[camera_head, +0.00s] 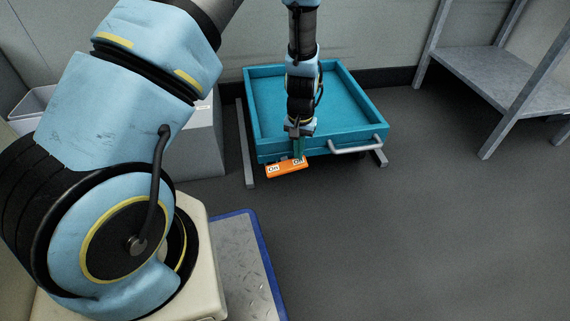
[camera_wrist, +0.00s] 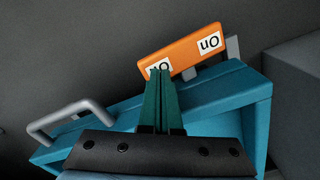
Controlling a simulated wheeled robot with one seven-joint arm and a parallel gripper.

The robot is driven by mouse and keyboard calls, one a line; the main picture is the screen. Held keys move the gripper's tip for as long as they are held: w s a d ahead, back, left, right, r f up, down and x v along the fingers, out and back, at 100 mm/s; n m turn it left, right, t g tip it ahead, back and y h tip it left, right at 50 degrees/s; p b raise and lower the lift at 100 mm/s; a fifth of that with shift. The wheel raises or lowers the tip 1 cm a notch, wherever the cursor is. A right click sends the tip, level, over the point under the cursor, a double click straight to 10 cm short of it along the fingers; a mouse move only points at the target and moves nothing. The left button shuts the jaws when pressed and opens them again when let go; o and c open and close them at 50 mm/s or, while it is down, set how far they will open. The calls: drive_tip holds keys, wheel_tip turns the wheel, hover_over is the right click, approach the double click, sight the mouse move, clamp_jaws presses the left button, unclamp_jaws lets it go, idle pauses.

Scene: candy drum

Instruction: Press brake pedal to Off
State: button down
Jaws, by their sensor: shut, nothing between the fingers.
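The orange brake pedal (camera_head: 286,169) sticks out low at the front of a teal cart (camera_head: 262,148), left of the cart's handle. It carries two white labels, "On" at its left end and one reading "Off", partly covered, at its right end in the head view. In the wrist view the pedal (camera_wrist: 185,50) shows upside down, with its "On" end at the right. My gripper (camera_head: 299,156) points down over the "Off" end. Its green fingers (camera_wrist: 160,75) are shut with nothing between them and overlap the "Off" label. I cannot tell whether they touch the pedal.
The cart has a grey bar handle (camera_head: 356,145) to the right of the pedal. A grey block (camera_head: 195,140) stands left of the cart, and a metal shelf (camera_head: 490,75) stands at the right. A blue-edged metal platform (camera_head: 243,265) lies near my base. The floor in front is clear.

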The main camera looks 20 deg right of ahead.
sight(298, 161)
drive_tip(key=shift+f+b, duration=0.5)
drive_tip(key=shift+f, duration=0.7)
idle(0.5)
wheel_tip(298, 161, up, 7)
drive_tip(key=p, duration=0.6)
drive_tip(key=shift+r+p, duration=0.1)
drive_tip(key=shift+p, duration=0.3)
